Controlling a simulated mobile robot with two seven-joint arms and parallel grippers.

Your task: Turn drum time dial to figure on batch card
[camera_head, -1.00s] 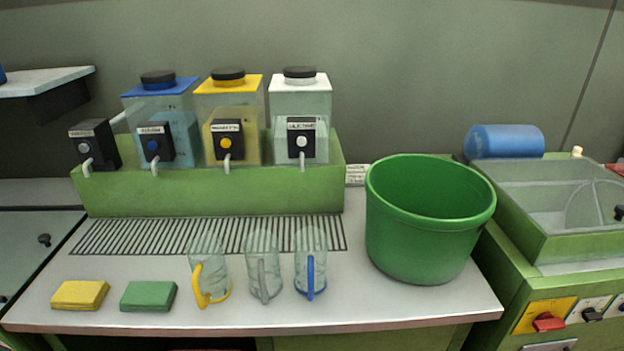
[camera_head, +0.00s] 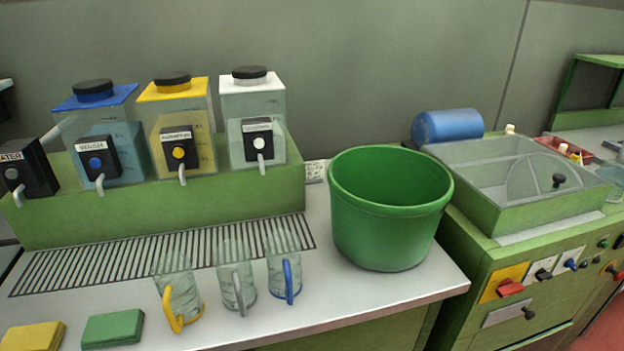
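A green machine (camera_head: 467,256) with a clear-lidded box on top stands at the right. Its front panel carries a red switch (camera_head: 510,287) on a yellow plate, a black knob (camera_head: 543,274) on a white plate and a blue-tipped control (camera_head: 571,264). Another black knob (camera_head: 530,313) sits lower down, beside a pale plate. I cannot tell which of these is the drum time dial. A small white printed card (camera_head: 314,171) stands behind the green tub; its text is too small to read, and I cannot tell if it is the batch card. Neither gripper shows.
A green tub (camera_head: 388,238) stands on the bench's right end. Three clear jugs (camera_head: 238,290) stand near the front, with green (camera_head: 112,328) and yellow (camera_head: 33,337) sponges at left. Tanks with taps line the back. A blue cylinder (camera_head: 447,125) lies behind the machine.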

